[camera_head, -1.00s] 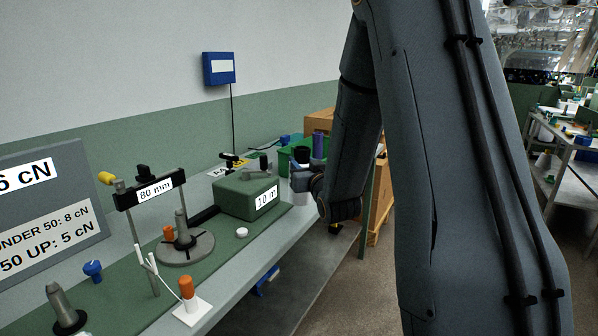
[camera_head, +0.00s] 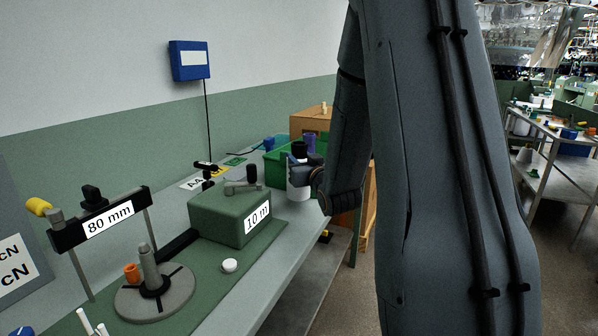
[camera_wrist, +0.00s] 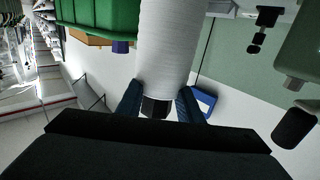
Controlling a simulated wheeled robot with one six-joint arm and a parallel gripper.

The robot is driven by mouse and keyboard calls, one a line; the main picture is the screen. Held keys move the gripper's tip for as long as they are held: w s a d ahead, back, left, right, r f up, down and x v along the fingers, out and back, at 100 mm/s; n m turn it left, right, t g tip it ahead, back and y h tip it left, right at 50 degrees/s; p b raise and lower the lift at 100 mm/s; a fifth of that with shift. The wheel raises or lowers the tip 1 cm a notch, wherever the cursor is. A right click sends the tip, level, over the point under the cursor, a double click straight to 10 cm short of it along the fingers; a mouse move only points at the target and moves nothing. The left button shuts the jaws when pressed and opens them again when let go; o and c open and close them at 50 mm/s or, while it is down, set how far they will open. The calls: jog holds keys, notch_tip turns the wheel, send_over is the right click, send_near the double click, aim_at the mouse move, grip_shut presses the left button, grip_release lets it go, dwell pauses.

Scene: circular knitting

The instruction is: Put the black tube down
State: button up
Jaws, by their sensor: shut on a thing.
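The black tube (camera_head: 299,148) carries a white yarn package (camera_head: 298,192); its dark end (camera_wrist: 155,107) shows between the fingers in the wrist view, with the white package (camera_wrist: 165,40) beyond. My gripper (camera_head: 301,164) is shut on the black tube, its blue fingers (camera_wrist: 157,98) on either side of the dark end. The package hangs upright below the fingers at the bench's far right edge in the head view. I cannot tell whether its base touches the bench (camera_head: 285,245). My arm hides the area just right of it.
A green box labelled 10 m (camera_head: 230,214) stands left of the package. A green crate (camera_head: 280,165) is behind it, with a cardboard box (camera_head: 310,120) farther back. A stand labelled 80 mm (camera_head: 100,220) is front left. A small white disc (camera_head: 229,265) lies near the bench edge.

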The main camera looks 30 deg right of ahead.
jog(key=shift+f, duration=2.05)
jog(key=o, duration=1.1)
jog(key=shift+c, duration=0.2)
jog(key=s+a+p, duration=0.1)
jog(key=s+p, duration=0.2)
jog(key=s, duration=0.9)
jog(key=shift+a, duration=0.3)
